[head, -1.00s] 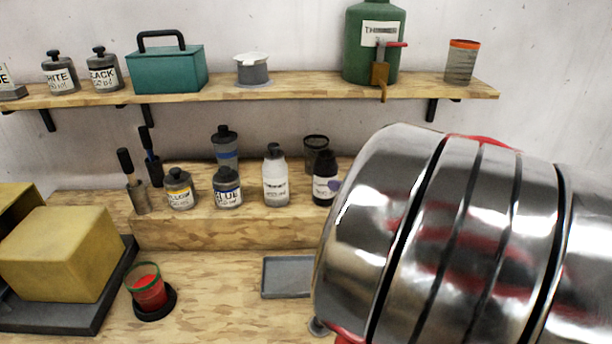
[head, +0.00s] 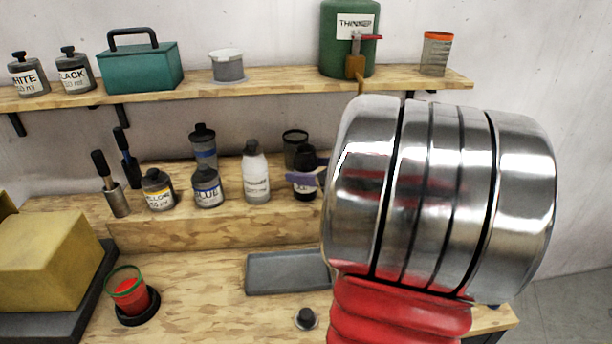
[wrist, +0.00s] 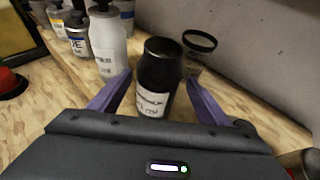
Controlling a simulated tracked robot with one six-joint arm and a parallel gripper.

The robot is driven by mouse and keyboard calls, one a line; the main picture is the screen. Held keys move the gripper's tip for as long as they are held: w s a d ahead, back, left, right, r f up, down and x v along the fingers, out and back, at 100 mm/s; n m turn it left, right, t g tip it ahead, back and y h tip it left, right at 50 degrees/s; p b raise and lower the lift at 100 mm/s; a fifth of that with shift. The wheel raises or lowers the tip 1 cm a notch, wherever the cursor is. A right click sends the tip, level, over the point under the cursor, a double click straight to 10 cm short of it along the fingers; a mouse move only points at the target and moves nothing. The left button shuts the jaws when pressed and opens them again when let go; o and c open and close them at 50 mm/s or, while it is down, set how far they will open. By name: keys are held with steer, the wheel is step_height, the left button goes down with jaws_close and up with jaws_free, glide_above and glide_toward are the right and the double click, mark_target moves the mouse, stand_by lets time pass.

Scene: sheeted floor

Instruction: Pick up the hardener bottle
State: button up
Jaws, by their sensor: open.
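A dark bottle with a black cap and white label (head: 304,193) stands upright on the raised wooden step, partly hidden by my gripper in the head view. Its label is too blurred to read surely as hardener. In the wrist view this dark bottle (wrist: 157,88) stands between the two purple fingers of my gripper (wrist: 158,80). The fingers are open, one on each side, and I cannot tell whether either touches it. A pale bottle with a grey cap (head: 256,180) stands to its left, its label also unclear; it shows in the wrist view (wrist: 108,45).
A dark-rimmed clear cup (head: 294,143) stands just behind the dark bottle. Blue (head: 208,188) and yellow (head: 158,191) paint bottles stand further left. A shelf (head: 280,82) runs above.

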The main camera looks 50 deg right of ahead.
steer(key=shift+x, duration=2.6)
steer(key=shift+a, duration=0.15)
steer(key=shift+c, duration=0.3)
steer(key=shift+r, duration=0.1)
steer(key=c, duration=1.5)
steer(key=shift+o, duration=0.2)
